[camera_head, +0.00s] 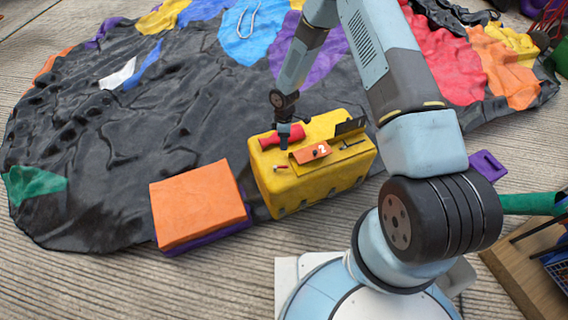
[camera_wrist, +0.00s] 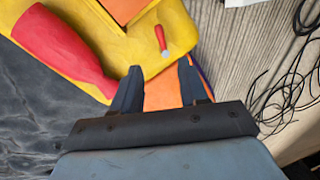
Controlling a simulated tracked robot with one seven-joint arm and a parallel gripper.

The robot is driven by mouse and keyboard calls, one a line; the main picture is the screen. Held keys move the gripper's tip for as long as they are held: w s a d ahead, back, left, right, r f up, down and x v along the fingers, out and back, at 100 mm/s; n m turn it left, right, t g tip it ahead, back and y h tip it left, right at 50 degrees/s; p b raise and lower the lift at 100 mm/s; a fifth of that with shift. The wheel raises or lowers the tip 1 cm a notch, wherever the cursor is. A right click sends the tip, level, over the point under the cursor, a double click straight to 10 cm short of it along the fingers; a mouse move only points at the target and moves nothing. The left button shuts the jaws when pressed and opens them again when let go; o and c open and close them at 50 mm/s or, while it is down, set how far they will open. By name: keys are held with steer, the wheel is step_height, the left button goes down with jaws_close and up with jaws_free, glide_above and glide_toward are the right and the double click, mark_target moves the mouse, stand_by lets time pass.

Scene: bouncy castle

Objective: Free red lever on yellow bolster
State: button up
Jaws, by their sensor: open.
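The yellow bolster (camera_head: 320,188) stands on the black sheet; its top also fills the upper part of the wrist view (camera_wrist: 178,18). A small red lever (camera_wrist: 160,37) with a pale metal end lies on the bolster's top near its edge; it shows in the head view too (camera_head: 280,166). A larger red bottle-shaped piece (camera_wrist: 62,50) lies beside it on the bolster. My gripper (camera_wrist: 160,69) is open and empty, its fingertips pointing toward the small lever with a gap in the picture. In the head view my gripper (camera_head: 284,143) is over the bolster, overlapping the larger red piece.
An orange plate (camera_head: 310,152) marked 2 and a black flap (camera_head: 350,126) sit on the bolster. An orange block (camera_head: 196,202) on a purple one lies left of it. Loose black cables (camera_wrist: 290,90) lie on the planks. The black sheet (camera_head: 120,140) is mostly clear.

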steer(key=f, duration=0.4)
steer(key=s+f, duration=0.1)
steer(key=f, duration=0.4)
steer(key=s+f, duration=0.1)
steer(key=f, duration=0.3)
steer(key=shift+f, duration=0.15)
jaws_close()
